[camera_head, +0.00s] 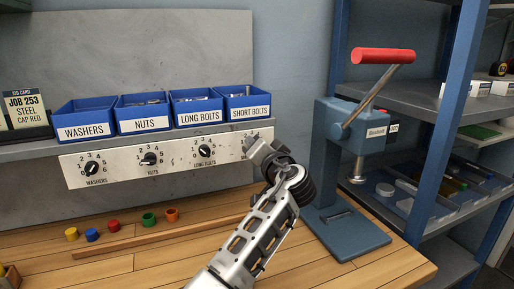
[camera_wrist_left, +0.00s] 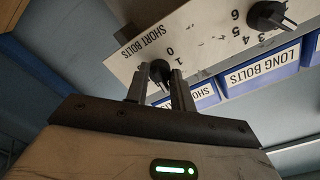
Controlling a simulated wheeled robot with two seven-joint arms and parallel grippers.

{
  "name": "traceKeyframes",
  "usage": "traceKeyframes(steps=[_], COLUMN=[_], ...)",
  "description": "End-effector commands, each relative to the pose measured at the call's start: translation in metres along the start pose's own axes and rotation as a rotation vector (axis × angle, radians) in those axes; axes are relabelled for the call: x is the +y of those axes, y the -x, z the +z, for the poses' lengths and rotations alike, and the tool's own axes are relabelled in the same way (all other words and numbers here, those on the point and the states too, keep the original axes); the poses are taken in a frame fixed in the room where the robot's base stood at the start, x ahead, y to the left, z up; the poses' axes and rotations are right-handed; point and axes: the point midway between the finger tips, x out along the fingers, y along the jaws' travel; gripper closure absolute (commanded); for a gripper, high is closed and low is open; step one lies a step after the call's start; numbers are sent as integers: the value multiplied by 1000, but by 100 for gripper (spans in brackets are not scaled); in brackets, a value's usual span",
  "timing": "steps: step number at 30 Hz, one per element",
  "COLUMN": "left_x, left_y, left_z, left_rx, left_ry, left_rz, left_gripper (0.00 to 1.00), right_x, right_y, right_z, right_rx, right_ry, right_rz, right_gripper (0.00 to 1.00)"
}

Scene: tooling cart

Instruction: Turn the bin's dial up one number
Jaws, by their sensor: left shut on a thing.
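The white dial panel (camera_head: 125,166) runs under the shelf with a row of black dials. My left gripper (camera_head: 262,150) is at its right end, over the short bolts dial, which it hides in the head view. In the left wrist view, upside down, the short bolts dial (camera_wrist_left: 158,68) sits between the two fingers of my left gripper (camera_wrist_left: 158,82), which is shut on it. The numbers 0 and 1 show beside it; its pointer setting cannot be read. The blue short bolts bin (camera_head: 247,101) stands above. My right gripper is not in view.
Washers (camera_head: 91,168), nuts (camera_head: 149,159) and long bolts (camera_head: 204,151) dials are to the left. A job card (camera_head: 24,108) stands at the far left. A blue press (camera_head: 355,125) with a red handle stands to the right. Several coloured caps (camera_head: 113,226) lie on the bench (camera_head: 130,268).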

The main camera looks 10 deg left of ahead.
Motion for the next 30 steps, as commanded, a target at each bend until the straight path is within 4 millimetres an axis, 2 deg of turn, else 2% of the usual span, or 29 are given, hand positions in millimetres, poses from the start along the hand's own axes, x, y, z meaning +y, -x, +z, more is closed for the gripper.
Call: traceKeyframes(steps=[1, 3, 12, 16, 20, 30], left_x=[0, 0, 0, 2, 3, 3], left_y=[0, 0, 1, 11, 35, 117], left_z=[0, 0, 0, 0, 2, 2], left_rx=[1, 1, 1, 3, 3, 1], left_ry=[0, 1, 1, 4, 5, 4], left_rz=[0, 0, 1, 2, 4, 5], left_gripper=[73, 54, 54, 54, 54, 54], right_x=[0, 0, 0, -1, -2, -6], right_y=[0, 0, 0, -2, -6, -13], right_z=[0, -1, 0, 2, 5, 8], right_rx=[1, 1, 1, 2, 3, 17], right_ry=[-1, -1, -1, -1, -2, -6], right_rz=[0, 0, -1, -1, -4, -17], right_gripper=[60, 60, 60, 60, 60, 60])
